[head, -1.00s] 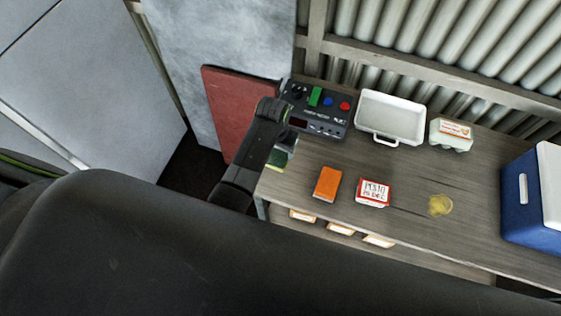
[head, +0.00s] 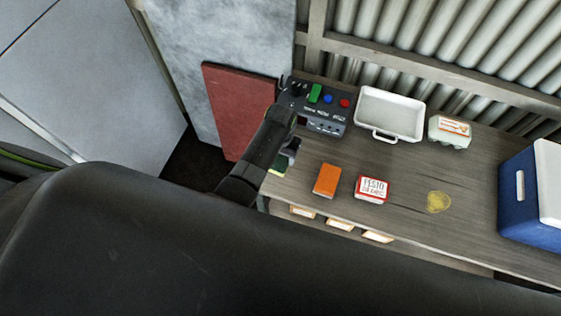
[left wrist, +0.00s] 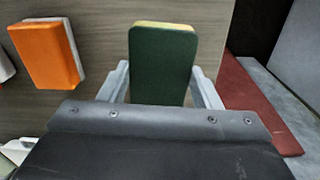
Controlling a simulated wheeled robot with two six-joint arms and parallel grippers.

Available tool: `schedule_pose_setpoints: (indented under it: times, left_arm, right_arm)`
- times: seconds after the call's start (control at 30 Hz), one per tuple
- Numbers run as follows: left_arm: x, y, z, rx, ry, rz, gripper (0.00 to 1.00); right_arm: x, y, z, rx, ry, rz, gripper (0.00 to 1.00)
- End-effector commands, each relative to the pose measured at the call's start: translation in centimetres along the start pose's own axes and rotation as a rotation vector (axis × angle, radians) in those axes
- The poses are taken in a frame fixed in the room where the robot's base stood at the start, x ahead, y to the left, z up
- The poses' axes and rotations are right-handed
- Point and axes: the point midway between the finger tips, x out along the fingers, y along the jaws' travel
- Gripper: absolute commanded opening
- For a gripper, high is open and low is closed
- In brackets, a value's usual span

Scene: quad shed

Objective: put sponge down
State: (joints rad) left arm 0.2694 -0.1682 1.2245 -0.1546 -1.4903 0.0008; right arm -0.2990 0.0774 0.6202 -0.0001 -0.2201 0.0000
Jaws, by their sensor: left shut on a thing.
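The sponge (left wrist: 162,68), dark green on the face towards me with a yellow edge, is between the fingers of my left gripper (left wrist: 163,88) in the left wrist view. The gripper is shut on it. In the head view my left gripper (head: 284,158) is at the left end of the wooden bench (head: 320,258), and the sponge (head: 278,165) shows only in part below the black wrist. I cannot tell whether the sponge touches the bench top. My right gripper is not in view.
An orange block (head: 327,181) and a red-and-white box (head: 372,189) lie right of the gripper. Behind are a control box (head: 325,125), a white tray (head: 390,115) and an egg carton (head: 450,132). A yellow stain (head: 438,202) and a blue cooler (head: 530,205) are farther right.

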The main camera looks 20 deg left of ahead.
Motion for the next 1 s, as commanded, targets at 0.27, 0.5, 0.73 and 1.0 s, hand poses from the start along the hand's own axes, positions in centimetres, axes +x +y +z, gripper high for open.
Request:
schedule_pose_setpoints:
  times: [0.27, 0.5, 0.73, 1.0]
  left_arm:
    - [2.1, 0.0, 0.0, 0.0, 0.001, 0.0, 0.39]
    - [4.6, 0.0, 0.0, 0.0, 0.001, 0.0, 0.39]
    - [4.5, 0.0, 0.0, 0.0, 0.001, 0.0, 0.39]
    - [4.9, 0.0, 0.0, -0.001, 0.001, 0.0, 0.61]
  right_arm:
    - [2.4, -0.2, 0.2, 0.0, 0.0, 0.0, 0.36]
    - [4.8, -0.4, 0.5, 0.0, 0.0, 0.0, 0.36]
    - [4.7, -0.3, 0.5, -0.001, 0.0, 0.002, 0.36]
    - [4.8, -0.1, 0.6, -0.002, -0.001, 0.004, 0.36]
